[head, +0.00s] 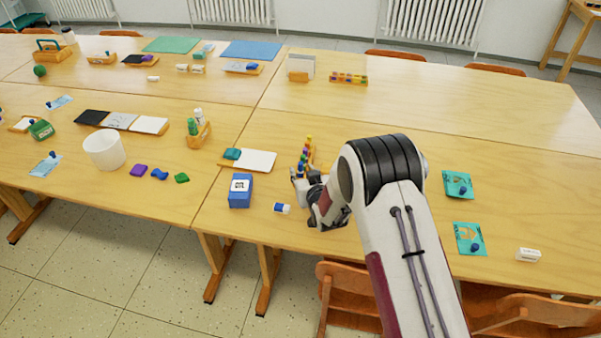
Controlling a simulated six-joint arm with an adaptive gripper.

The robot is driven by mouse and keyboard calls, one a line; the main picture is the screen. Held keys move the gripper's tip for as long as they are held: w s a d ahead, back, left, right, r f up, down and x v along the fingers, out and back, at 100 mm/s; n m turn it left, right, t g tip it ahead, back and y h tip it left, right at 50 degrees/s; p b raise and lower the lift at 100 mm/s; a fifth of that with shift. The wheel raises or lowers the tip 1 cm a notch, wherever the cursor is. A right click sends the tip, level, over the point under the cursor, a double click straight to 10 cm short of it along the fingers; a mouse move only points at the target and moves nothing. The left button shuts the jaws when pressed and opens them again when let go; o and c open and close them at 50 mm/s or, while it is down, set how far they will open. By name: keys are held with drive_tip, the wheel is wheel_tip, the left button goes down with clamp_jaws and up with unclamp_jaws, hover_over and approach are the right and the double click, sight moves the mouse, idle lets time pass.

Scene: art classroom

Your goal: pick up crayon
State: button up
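A narrow row of small upright coloured pieces that look like crayons (308,151) stands on the table near the middle, just left of my arm. Yellow, red, blue and purple show among them. My gripper (299,184) is low over the table at the near end of this row, pointing left. It overlaps the near pieces in the picture, so I cannot tell whether it touches one. My own wrist and arm hide part of the gripper, and the gap between its fingers is too small to read.
A blue box (240,191) and a blue-and-white eraser (282,208) lie left of my gripper. A white board (258,161) with a teal piece lies behind them. Teal packets (458,185) and a white block (528,255) are at the right.

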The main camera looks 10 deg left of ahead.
drive_tip(key=shift+x, duration=0.9)
clamp_jaws()
